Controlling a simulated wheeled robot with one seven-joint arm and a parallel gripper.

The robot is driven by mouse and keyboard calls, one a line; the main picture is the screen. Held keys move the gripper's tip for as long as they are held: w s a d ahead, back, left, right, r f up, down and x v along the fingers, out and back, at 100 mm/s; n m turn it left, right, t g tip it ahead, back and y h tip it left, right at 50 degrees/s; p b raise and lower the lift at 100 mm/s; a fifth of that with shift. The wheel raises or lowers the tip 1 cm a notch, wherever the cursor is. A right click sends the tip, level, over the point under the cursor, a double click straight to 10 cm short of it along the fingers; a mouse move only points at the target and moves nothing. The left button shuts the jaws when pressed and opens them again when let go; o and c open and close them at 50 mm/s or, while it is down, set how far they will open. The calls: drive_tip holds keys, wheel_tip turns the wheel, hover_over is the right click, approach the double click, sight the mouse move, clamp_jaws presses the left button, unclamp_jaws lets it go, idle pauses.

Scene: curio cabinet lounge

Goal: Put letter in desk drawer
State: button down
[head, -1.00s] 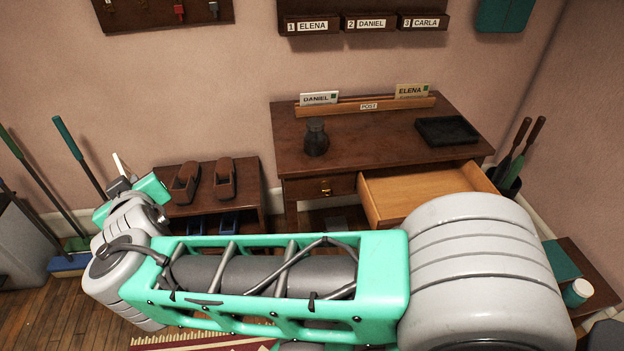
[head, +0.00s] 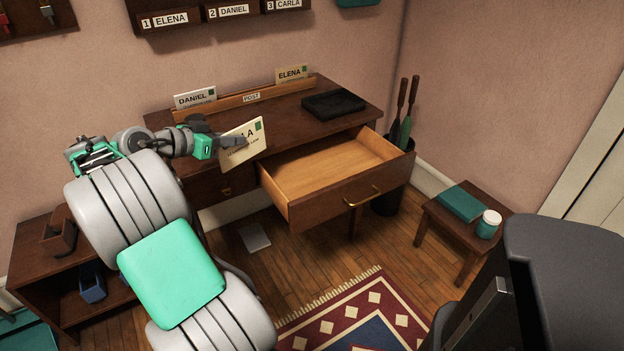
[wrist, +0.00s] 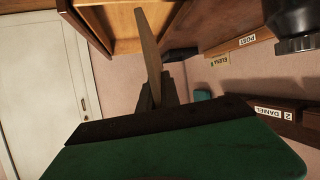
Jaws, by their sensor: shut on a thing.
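A cream letter (head: 250,148) with a green stamp is pinched in my gripper (head: 232,143); its name is partly covered, with "LA" readable. The letter is tilted, above the desk's front edge and left of the open drawer (head: 325,170). It also shows edge-on in the wrist view (wrist: 150,50), between the closed fingers. The drawer is pulled well out, and its visible inside is empty. The wooden desk (head: 290,130) stands against the wall.
Letters for Daniel (head: 195,98) and Elena (head: 292,74) stand in the post rack (head: 250,97). A black tray (head: 333,104) lies on the desk's right. A bin with tools (head: 392,190) stands right of the drawer. A stool (head: 455,228) is farther right.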

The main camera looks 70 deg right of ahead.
drive_tip(key=s+d+f+m+g+y+b, duration=0.25)
drive_tip(key=s+d+f+m+b, duration=0.2)
drive_tip(key=s+d+f, duration=0.65)
drive_tip(key=shift+n+g+h, duration=0.25)
drive_tip(key=shift+n+g, duration=0.1)
drive_tip(key=shift+s+d+f+b, duration=0.7)
drive_tip(key=shift+d+f, duration=0.25)
drive_tip(key=shift+f, duration=0.15)
drive_tip(key=shift+s+d+f+b, duration=0.6)
drive_tip(key=shift+s+d+f, duration=0.15)
drive_tip(key=shift+d+f, duration=0.3)
drive_tip(key=shift+s+d+f+b, duration=0.65)
drive_tip(key=shift+s+d+f, duration=0.15)
drive_tip(key=shift+f, duration=0.4)
drive_tip(key=shift+f, duration=0.2)
drive_tip(key=c, duration=1.6)
unclamp_jaws()
drive_tip(key=shift+o, duration=0.2)
drive_tip(key=shift+r, duration=0.15)
